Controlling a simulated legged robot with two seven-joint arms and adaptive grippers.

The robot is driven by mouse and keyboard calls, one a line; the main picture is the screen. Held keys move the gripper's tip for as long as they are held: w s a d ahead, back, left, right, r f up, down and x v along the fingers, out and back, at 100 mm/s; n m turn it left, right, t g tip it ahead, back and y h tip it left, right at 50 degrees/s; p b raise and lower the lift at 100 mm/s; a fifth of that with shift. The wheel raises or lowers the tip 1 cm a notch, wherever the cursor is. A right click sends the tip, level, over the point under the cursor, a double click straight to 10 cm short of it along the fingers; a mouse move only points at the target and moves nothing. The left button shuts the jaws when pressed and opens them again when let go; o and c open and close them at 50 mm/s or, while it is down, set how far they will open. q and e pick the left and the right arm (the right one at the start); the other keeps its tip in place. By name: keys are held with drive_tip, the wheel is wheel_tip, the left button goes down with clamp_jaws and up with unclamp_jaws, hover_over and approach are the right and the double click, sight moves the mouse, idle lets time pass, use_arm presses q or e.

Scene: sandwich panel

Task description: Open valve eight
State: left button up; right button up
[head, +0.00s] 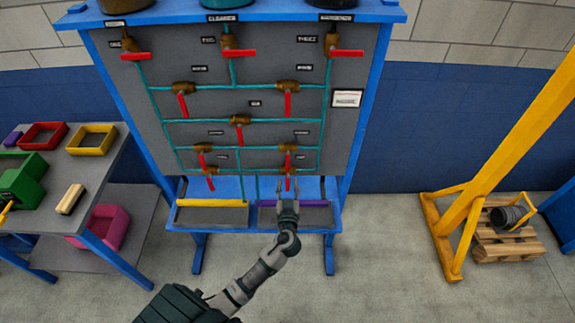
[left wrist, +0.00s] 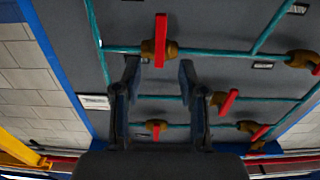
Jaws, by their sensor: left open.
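A grey panel (head: 262,75) carries teal pipes and several brass valves with red handles; its small labels are too small to read, so I cannot tell which is valve eight. My left gripper (head: 288,182) is open and empty, just below the lower right valve (head: 289,148). In the left wrist view, a red handle (left wrist: 160,41) on a brass valve body (left wrist: 150,49) lies ahead between the fingertips of my left gripper (left wrist: 160,68). This handle stands across its horizontal pipe. I see no clear contact. My right gripper is not in view.
Below the panel are a yellow-edged tray (head: 212,203) and a purple-edged tray (head: 318,204). A table (head: 100,165) with coloured bins stands at left. A yellow frame (head: 490,165) and a pallet (head: 510,245) stand at right. The floor between is clear.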

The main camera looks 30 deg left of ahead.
sight(288, 166)
use_arm(q)
drive_tip(key=p+x, duration=0.1)
drive_tip(key=x, duration=0.7)
drive_tip(key=shift+w+a, duration=0.15)
drive_tip(key=shift+w, duration=0.15)
clamp_jaws()
